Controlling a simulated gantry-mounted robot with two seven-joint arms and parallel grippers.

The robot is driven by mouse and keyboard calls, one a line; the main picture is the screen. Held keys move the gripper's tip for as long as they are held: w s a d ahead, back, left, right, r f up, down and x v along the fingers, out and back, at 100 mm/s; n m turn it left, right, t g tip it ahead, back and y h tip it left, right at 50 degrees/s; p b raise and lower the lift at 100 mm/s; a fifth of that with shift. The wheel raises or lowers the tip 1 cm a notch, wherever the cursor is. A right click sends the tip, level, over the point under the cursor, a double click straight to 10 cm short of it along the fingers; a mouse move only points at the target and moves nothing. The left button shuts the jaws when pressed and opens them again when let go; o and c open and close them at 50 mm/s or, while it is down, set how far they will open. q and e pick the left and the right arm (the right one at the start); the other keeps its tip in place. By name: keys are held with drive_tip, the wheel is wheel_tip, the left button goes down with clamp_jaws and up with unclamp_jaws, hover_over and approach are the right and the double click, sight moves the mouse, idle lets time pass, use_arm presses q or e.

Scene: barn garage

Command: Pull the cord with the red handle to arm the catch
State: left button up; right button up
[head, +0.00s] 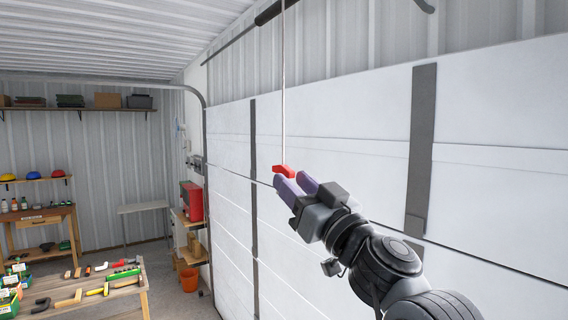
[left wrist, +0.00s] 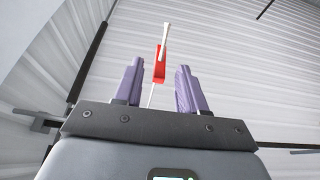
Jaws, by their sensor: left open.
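The red handle (head: 281,169) hangs at the lower end of a thin pale cord (head: 284,90) in front of the white garage door. My left gripper (head: 290,178) is open, its two purple fingers just below the handle in the head view and partly overlapping it. In the left wrist view, the red handle (left wrist: 160,66) appears in the gap between the fingers (left wrist: 160,70), touching neither as far as I can see. How deep it sits between them I cannot tell. My right gripper is not in view.
The white sectional door (head: 340,130) with dark vertical straps stands close behind the gripper. A dark rail (head: 270,12) runs above. A workbench (head: 90,305) with tools and a red cabinet (head: 191,201) are off to the left. The air around the cord is free.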

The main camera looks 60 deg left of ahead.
sight(287, 176)
use_arm(q)
drive_tip(key=shift+p+x, duration=0.7)
drive_tip(key=shift+x, duration=1.35)
clamp_jaws()
